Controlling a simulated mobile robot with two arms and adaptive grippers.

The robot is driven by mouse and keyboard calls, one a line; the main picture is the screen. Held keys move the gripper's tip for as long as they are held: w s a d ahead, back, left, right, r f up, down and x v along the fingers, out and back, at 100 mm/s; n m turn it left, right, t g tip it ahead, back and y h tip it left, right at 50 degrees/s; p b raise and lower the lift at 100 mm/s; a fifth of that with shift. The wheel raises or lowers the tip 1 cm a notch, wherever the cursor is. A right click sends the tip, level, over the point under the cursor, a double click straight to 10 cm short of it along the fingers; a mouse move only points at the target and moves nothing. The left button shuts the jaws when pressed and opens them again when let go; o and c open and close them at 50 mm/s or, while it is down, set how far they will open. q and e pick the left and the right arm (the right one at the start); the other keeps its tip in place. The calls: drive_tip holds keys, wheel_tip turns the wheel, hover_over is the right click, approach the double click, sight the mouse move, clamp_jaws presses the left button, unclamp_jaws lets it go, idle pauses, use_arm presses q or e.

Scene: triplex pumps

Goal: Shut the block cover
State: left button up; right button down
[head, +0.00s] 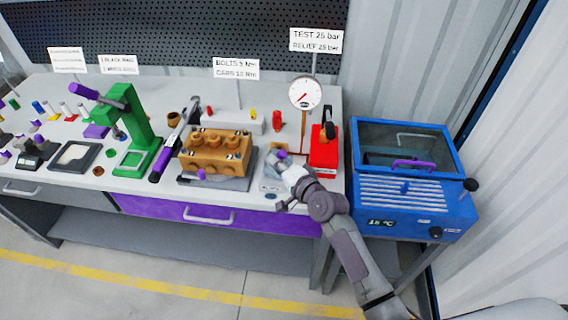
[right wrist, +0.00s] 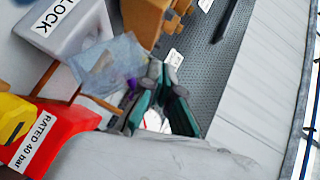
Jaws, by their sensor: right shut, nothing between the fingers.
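The grey block (right wrist: 85,38), with a white label of which "LOCK" is readable, stands at the upper left of the right wrist view. A clear bluish cover (right wrist: 108,66) with a purple part (right wrist: 131,84) shows at its side, close to my fingers. I cannot tell exactly how far the cover is tilted. In the head view the block area is small and partly hidden by my right gripper (head: 284,172), at the bench's right front. In the right wrist view my right gripper (right wrist: 164,72) is shut and empty, beside the cover. My left gripper is out of view.
A red box (head: 323,148) marked "RATED 40 bar" stands close on the right, with a gauge (head: 305,93) behind. The brown pump block (head: 215,150) is to the left. A blue bath (head: 412,190) stands right of the bench.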

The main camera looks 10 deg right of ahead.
drive_tip(key=shift+n+g+h, duration=0.4)
drive_tip(key=shift+n+h, duration=0.1)
drive_tip(key=shift+w+a+f+p, duration=0.2)
drive_tip(key=shift+a+f+p, duration=0.2)
drive_tip(key=shift+a, duration=0.35)
drive_tip(key=shift+w+a+f+p, duration=0.2)
drive_tip(key=shift+a+f+p, duration=0.15)
drive_tip(key=shift+a+f, duration=0.3)
drive_tip(key=shift+w+a+f+p, duration=0.2)
drive_tip(key=shift+a+f+p, duration=0.15)
drive_tip(key=shift+a, duration=0.5)
